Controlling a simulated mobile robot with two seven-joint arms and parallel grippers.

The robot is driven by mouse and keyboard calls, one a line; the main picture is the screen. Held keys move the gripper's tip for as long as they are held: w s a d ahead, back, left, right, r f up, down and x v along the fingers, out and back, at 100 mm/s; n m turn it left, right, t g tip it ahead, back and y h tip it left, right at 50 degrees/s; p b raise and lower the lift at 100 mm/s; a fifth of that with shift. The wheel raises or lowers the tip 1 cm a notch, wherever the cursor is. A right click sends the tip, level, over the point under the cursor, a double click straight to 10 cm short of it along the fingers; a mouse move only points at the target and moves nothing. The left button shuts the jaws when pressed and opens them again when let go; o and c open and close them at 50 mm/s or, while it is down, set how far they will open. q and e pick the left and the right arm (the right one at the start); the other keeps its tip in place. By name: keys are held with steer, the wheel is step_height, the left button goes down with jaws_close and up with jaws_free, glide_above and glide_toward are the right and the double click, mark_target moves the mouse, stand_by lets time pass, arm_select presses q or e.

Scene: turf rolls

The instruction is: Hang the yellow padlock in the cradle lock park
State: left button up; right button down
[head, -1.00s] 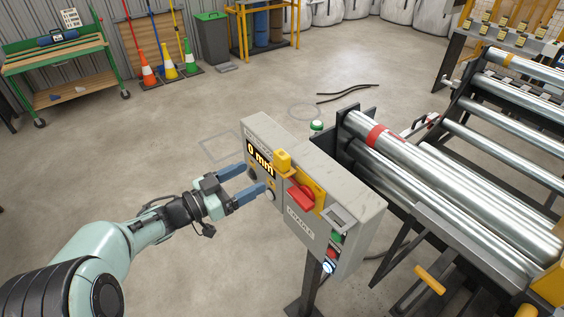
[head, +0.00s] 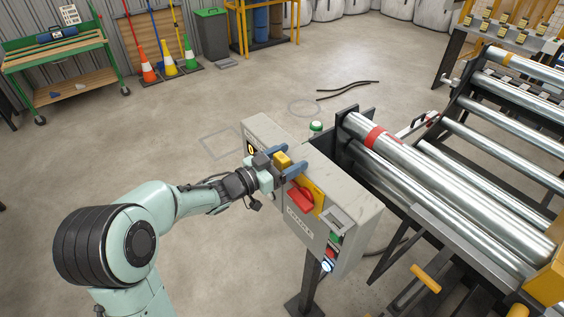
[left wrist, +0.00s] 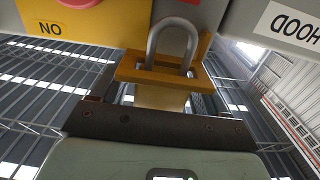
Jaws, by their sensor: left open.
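The yellow padlock (head: 283,159) sits at the upper part of the grey control box (head: 345,192). In the left wrist view, which is upside down, its grey shackle (left wrist: 174,42) passes through a yellow holder (left wrist: 125,70), and its pale yellow body (left wrist: 160,97) faces my gripper. My left gripper (head: 284,164) is open, its blue fingers on either side of the padlock; I cannot tell whether they touch it. My right gripper is out of view. I cannot tell which holder is the cradle lock park.
A red rotary handle (head: 301,199) on a yellow plate sits just beside the padlock. Below it are green and red buttons on the box. Steel rollers (head: 470,200) stand at the right. Open floor (head: 180,110) lies left and behind.

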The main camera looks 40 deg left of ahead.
arm_select(q)
steer(key=shift+s, duration=0.1)
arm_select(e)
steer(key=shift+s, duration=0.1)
arm_select(q)
steer(key=c, duration=1.1)
